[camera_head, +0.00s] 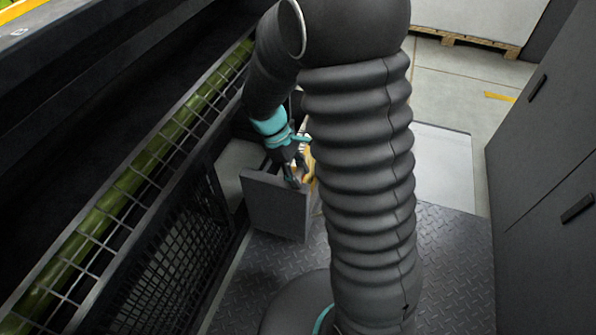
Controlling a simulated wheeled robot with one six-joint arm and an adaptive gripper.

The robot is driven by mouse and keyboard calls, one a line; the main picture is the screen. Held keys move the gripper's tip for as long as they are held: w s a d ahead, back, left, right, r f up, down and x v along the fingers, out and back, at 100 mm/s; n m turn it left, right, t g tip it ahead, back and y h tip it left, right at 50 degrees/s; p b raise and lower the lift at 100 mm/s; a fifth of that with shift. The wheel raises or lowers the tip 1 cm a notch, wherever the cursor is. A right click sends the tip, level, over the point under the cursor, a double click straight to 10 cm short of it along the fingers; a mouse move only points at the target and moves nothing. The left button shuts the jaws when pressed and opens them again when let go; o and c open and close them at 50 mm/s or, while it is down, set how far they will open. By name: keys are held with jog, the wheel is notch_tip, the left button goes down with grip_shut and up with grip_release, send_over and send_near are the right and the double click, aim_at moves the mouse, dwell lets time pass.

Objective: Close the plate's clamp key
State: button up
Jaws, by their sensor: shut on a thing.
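My gripper (293,172) points down at the top of a dark grey plate-like panel (274,207), left of my arm column. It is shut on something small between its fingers. What it holds is too small and dark to name surely; a clamp key cannot be made out. A yellow-orange part (308,165) shows just right of the fingers, partly hidden by my arm.
A long machine with a green roller (112,205) behind a wire guard runs along the left. Grey cabinets (545,190) stand at the right. A white pallet load (470,18) is at the back. Open tread-plate floor (450,265) lies right of my arm.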

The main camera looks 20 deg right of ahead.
jog(key=shift+n, duration=0.3)
dwell(0.4)
jog(key=o, duration=1.2)
jog(key=shift+c, duration=0.2)
jog(key=v, duration=1.2)
jog(key=shift+s, duration=0.1)
